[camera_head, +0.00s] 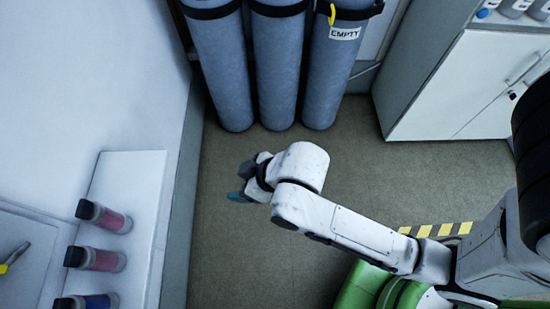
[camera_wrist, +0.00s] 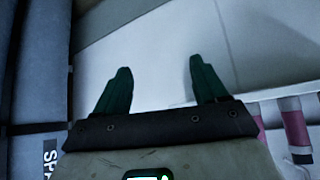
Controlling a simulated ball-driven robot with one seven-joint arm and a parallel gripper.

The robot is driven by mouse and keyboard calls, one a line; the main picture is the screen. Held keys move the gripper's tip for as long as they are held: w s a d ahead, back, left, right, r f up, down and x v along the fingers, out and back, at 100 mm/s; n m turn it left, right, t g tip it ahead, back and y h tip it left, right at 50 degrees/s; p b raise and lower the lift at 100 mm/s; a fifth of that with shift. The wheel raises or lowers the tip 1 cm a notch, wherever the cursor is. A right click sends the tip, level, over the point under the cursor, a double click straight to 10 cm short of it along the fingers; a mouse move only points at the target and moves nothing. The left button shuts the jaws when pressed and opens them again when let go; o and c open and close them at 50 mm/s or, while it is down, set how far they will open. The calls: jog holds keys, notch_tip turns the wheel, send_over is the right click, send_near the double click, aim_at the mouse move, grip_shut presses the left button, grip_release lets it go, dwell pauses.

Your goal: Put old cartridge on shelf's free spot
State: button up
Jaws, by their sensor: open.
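My gripper (camera_head: 240,197) is open and empty over the floor, to the right of the white shelf (camera_head: 126,172). Its two green fingers stand apart in the wrist view (camera_wrist: 160,74), with only a pale surface beyond them. Three cartridges with dark caps lie on the shelf: a pink one (camera_head: 108,217), a duller pink-red one (camera_head: 98,259) and a blue one (camera_head: 90,302) cut by the lower edge. Some cartridges (camera_wrist: 296,130) also show at the lower right of the wrist view. I cannot tell which is the old one. The shelf's far end is bare.
Tall grey cylinders (camera_head: 275,70) stand at the back; one has an EMPTY label (camera_head: 344,33). A white cabinet (camera_head: 465,85) stands at the back right. A tray (camera_head: 25,245) with a yellow-handled tool is at the left edge. The floor (camera_head: 235,250) near my gripper is clear.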

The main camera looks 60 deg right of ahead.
jog(key=s+d+f+m+g+h, duration=0.2)
jog(key=s+d+g, duration=0.4)
jog(key=s, duration=0.6)
notch_tip(320, 180, down, 2)
jog(key=shift+s+d+f+m+g, duration=0.25)
jog(key=shift+d+m, duration=0.35)
jog(key=shift+d, duration=0.6)
